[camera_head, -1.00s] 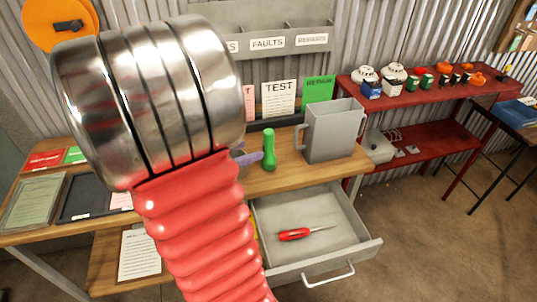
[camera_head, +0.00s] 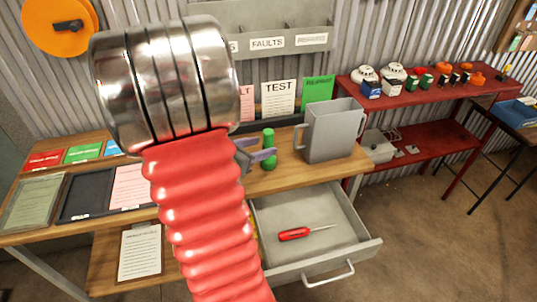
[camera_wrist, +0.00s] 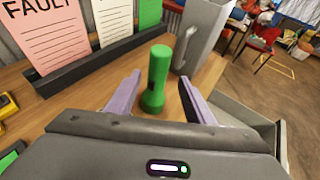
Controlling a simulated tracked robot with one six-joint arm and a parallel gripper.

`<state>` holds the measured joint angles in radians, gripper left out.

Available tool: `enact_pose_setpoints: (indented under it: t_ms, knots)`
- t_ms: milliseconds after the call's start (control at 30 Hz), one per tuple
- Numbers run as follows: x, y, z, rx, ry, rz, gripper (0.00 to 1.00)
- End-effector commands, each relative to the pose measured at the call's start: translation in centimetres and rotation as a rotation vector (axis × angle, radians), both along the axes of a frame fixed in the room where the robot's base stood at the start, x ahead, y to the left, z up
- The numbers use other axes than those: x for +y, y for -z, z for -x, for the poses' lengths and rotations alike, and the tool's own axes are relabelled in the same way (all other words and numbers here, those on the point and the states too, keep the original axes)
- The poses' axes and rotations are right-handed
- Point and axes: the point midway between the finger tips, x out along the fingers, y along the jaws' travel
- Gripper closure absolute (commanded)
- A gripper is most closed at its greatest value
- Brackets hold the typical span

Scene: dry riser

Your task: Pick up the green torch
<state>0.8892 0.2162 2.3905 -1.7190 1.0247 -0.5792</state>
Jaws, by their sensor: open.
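The green torch (camera_head: 268,150) stands upright on the wooden bench, left of the grey jug. In the wrist view the green torch (camera_wrist: 157,78) stands just beyond and between the two purple fingers of my gripper (camera_wrist: 156,92), which are spread apart and not touching it as far as I can see. In the head view my gripper (camera_head: 260,152) shows its purple fingers beside the torch. The rest of the gripper is hidden behind my red arm.
A grey jug (camera_head: 333,132) stands close right of the torch. A rack of cards, including a TEST card (camera_head: 279,98), is behind. Below, an open drawer (camera_head: 350,232) holds a red screwdriver (camera_head: 295,234). A yellow item (camera_wrist: 7,104) lies at left.

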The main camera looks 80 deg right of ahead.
Motion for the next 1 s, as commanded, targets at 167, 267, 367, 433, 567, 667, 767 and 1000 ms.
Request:
enact_pose_setpoints:
  t_ms: [167, 267, 367, 433, 567, 667, 767, 1000]
  knots:
    - [-1.5, 0.6, 0.7, 0.001, 0.004, -0.002, 0.52]
    - [-2.7, 1.1, 1.1, 0.0, 0.004, -0.001, 0.52]
    - [-3.6, 1.5, 1.6, 0.002, 0.003, -0.002, 0.52]
    - [-4.0, 1.7, 1.8, 0.0, 0.001, 0.0, 0.52]
    - [-4.3, 1.8, 1.8, 0.0, 0.0, 0.0, 0.52]
    - [-4.3, 1.7, 1.8, 0.0, -0.001, 0.0, 0.52]
    - [-4.3, 1.8, 1.8, 0.0, -0.001, 0.0, 0.52]
    - [-4.2, 1.7, 1.8, 0.0, -0.001, 0.0, 0.52]
